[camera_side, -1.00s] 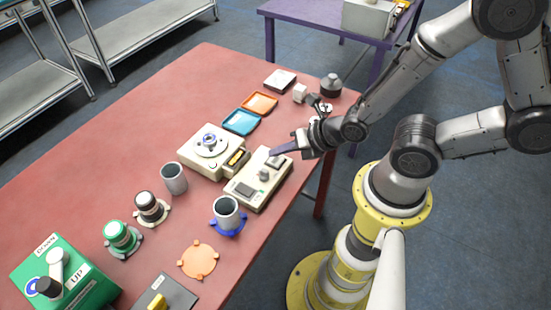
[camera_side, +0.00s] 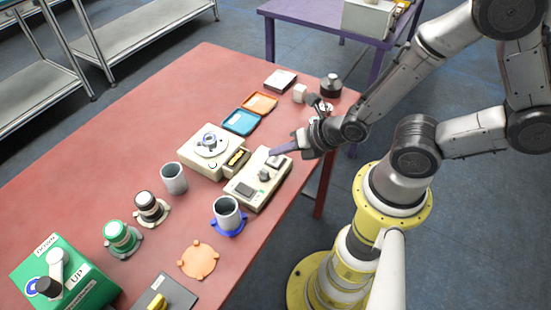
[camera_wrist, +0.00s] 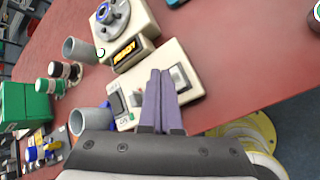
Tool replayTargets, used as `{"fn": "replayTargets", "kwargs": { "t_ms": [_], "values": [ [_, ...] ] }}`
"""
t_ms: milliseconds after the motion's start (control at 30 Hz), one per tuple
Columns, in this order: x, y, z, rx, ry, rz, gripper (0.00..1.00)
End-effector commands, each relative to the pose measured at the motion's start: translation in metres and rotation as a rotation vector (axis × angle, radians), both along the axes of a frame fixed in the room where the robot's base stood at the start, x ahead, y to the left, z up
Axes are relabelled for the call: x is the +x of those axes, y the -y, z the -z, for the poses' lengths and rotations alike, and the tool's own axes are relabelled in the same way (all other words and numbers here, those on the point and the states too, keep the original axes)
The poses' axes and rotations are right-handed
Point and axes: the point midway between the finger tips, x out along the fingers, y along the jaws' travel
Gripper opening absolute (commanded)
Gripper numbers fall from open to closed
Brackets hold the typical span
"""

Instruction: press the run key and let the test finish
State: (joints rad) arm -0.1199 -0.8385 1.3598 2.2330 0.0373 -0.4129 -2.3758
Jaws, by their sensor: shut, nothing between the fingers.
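A cream tester box (camera_side: 246,201) sits near the table's right edge, with a small dark screen and a raised fitting on top. In the wrist view, the box (camera_wrist: 139,84) shows a small green mark near its screen. Behind it stands a cream machine (camera_side: 190,158) with a round top; its amber-lettered display (camera_wrist: 127,53) seems to read READY. I cannot tell for sure which key is run. My gripper (camera_side: 275,151) is shut and empty, its purple fingers over the box's far end. In the wrist view, the fingers (camera_wrist: 160,76) hide part of the box; contact is unclear.
Grey cups (camera_side: 174,179) and (camera_side: 227,212) stand near the box, the second in a blue holder. Blue (camera_side: 241,122) and orange (camera_side: 260,103) trays lie behind. Capped jars, an orange disc (camera_side: 198,260) and a green UP/DOWN box (camera_side: 80,285) are nearer.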

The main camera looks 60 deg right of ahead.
Motion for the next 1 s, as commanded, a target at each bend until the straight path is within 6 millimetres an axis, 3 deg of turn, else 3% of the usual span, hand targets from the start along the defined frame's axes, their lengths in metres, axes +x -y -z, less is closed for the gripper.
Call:
{"fn": "replayTargets", "kwargs": {
  "t_ms": [1000],
  "values": [
    [-0.0001,-0.0001,0.0092,0.000,0.000,0.000,0.00]
  ]
}}
